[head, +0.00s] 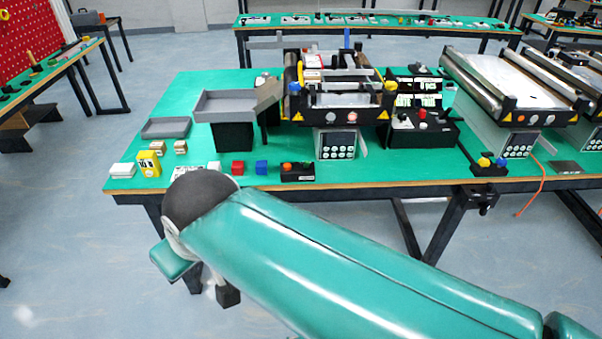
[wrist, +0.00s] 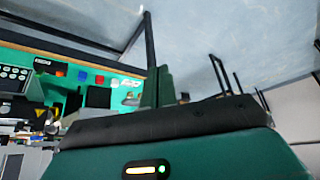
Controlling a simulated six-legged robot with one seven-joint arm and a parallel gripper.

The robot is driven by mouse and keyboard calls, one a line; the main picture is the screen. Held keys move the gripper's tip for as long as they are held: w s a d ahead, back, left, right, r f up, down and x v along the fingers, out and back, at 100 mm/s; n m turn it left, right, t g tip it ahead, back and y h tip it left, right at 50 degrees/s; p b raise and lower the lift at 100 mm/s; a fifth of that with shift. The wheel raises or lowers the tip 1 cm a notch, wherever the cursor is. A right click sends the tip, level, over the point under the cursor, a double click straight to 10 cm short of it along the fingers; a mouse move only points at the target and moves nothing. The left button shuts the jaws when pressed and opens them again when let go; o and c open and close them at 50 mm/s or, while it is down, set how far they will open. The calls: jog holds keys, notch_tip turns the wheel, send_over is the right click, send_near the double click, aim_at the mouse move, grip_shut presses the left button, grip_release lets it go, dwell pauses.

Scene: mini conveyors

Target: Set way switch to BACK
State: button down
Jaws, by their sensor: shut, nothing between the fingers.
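The way switch cannot be picked out with certainty at this size. A black control box (head: 425,132) with a red button and small knobs stands on the green table, right of the middle mini conveyor (head: 338,100). My gripper (wrist: 156,86) is shut and empty in the wrist view, apart from the table objects. In the head view my arm hides most of it, low in front of the table.
A second conveyor (head: 508,80) stands at right. Open floor lies in front of the table.

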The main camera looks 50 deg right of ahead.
jog(key=shift+a, duration=0.1)
jog(key=shift+w, duration=0.1)
jog(key=w+d+f+n, duration=0.3)
jog(key=w+d+f, duration=0.3)
jog(key=w+f, duration=0.45)
jog(key=w+d+f+n+t+h, duration=0.1)
jog(key=w+d+f+n+h, duration=0.3)
jog(key=d+f, duration=0.8)
jog(key=s+d+f+n+h, duration=0.2)
jog(key=d+f+n+h, duration=0.1)
jog(key=d, duration=0.3)
jog(key=s+d+f+n+h, duration=0.2)
jog(key=s+d+f+n, duration=0.1)
jog(key=d, duration=0.3)
jog(key=s+d+r+n+t+h, duration=0.1)
jog(key=s+d+n+t, duration=0.1)
jog(key=d+n, duration=0.2)
jog(key=s+d+r+n+t+h, duration=0.2)
jog(key=d+n, duration=0.2)
jog(key=n, duration=0.5)
jog(key=shift+s+d+r+h, duration=0.15)
jog(key=shift+s+r+h, duration=0.1)
jog(key=shift+s+h, duration=0.1)
